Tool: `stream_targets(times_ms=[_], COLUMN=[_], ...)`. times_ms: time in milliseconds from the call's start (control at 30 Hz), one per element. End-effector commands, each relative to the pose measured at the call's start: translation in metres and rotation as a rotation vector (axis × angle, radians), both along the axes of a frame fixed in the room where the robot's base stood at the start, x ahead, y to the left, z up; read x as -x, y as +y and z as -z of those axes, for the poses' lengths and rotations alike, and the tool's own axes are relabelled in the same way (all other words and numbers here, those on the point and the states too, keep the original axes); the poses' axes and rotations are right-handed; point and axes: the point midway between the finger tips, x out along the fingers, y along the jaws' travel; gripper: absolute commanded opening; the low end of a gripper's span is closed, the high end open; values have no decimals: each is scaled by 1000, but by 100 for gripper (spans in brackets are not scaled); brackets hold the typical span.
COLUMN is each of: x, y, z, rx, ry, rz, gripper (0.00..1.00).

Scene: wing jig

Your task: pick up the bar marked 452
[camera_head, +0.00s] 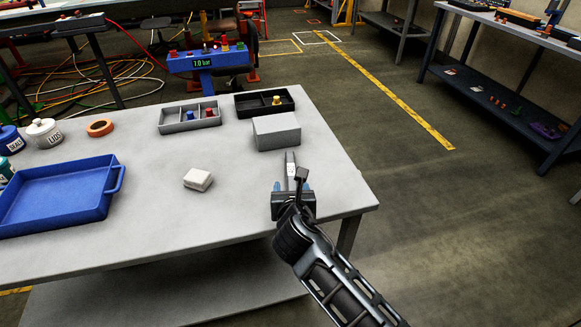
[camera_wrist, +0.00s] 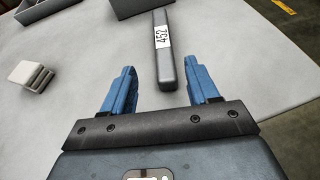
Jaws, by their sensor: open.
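The bar marked 452 (camera_wrist: 166,65) is a grey bar with a white label, lying on the light grey table (camera_wrist: 100,60). In the head view the bar (camera_head: 290,165) lies near the table's right side, just in front of a grey block. My gripper (camera_wrist: 162,85) is open and empty, with blue fingers. In the wrist view the near end of the bar lies between the two fingertips in the picture, with space on both sides. In the head view my gripper (camera_head: 291,187) is over the bar's near end and hides it. I cannot tell its height above the table.
A grey block (camera_head: 276,132) stands just beyond the bar. A grey divided tray (camera_head: 176,128) and a black tray (camera_head: 246,110) stand farther back. A blue tray (camera_head: 112,205) is at the left. The table between is clear.

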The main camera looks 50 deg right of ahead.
Motion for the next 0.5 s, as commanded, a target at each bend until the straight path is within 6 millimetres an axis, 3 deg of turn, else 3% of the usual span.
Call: stream_targets(times_ms=[500], x=[-35], y=[-45], z=[23], rx=[0], ry=[0], rz=[1], gripper=[60])
